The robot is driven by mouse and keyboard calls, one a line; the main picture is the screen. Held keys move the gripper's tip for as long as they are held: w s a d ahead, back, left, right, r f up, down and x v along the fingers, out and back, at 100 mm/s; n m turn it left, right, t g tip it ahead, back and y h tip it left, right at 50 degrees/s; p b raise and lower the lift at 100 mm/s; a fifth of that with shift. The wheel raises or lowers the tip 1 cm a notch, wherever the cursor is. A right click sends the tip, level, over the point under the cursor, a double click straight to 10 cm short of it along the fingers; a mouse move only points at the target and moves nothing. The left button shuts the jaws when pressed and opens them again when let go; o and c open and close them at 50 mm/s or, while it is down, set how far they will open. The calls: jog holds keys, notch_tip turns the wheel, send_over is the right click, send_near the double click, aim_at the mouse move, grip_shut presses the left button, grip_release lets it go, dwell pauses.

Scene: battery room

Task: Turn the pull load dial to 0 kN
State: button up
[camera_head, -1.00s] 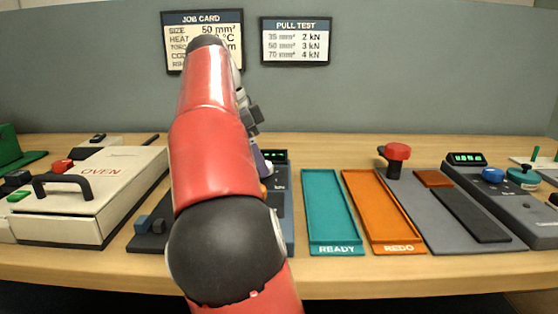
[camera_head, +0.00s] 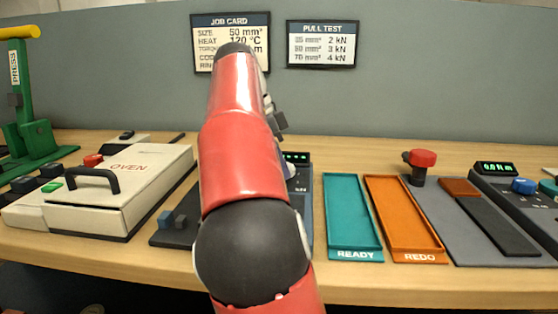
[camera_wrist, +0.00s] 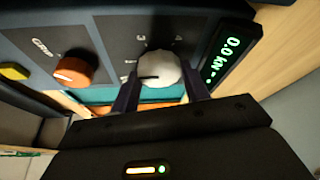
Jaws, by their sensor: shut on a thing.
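The white pull load dial (camera_wrist: 160,72) sits on a dark panel in the wrist view. My gripper (camera_wrist: 160,92) is shut on it, with one dark finger on each side. A dark pointer mark on the dial faces left, and the scale marks around it are too blurred to read. The green display (camera_wrist: 222,58) beside it reads 0.0 kN. In the head view, my red arm covers most of this device, with only its right edge and part of its display (camera_head: 297,157) showing.
An orange knob (camera_wrist: 73,72) stands on the same panel. To the right lie a teal READY tray (camera_head: 354,254) and an orange REDO tray (camera_head: 418,256). A white oven (camera_head: 120,190) and a green press (camera_head: 28,135) stand left. A PULL TEST card (camera_head: 322,44) hangs behind.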

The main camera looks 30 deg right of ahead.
jog(key=shift+n, duration=0.3)
jog(key=n+t, duration=0.1)
jog(key=n, duration=0.1)
jog(key=n+t+b, duration=0.1)
jog(key=n, duration=0.1)
jog(key=shift+s+n, duration=0.2)
jog(key=shift+n, duration=0.2)
jog(key=n+t, duration=0.1)
jog(key=n, duration=0.2)
jog(key=n+t, duration=0.1)
jog(key=n, duration=0.2)
jog(key=shift+s+d+r+y, duration=0.1)
jog(key=shift+s+r+y, duration=0.05)
jog(key=shift+y, duration=0.25)
jog(key=n+t+y, duration=0.1)
jog(key=n, duration=0.2)
jog(key=n+y+p, duration=0.1)
jog(key=n, duration=0.2)
jog(key=shift+d+n+t, duration=0.15)
jog(key=shift+n+t, duration=0.15)
jog(key=shift+t, duration=0.1)
jog(key=n+y, duration=0.2)
jog(key=n, duration=0.3)
jog(key=shift+d+n, duration=0.1)
jog(key=shift+n, duration=0.2)
jog(key=o, duration=1)
